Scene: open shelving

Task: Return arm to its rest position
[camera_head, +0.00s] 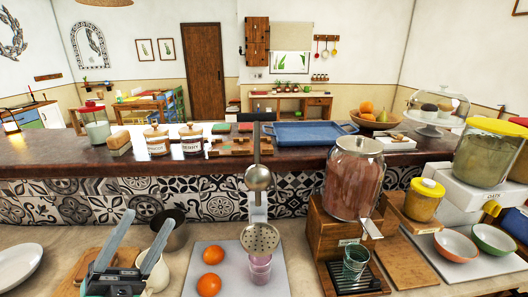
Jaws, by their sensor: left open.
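My left gripper (148,220) is in the lower left of the head view, above the near counter. From this view I cannot tell whether the gripper touches either. My right gripper does not show.
Two oranges (209,285) and a pink glass (260,270) sit on a pale board (232,255). A metal ladle (258,178) and skimmer (260,238) are above it. A large dispenser (352,180) stands right. A white plate (18,265) lies far left.

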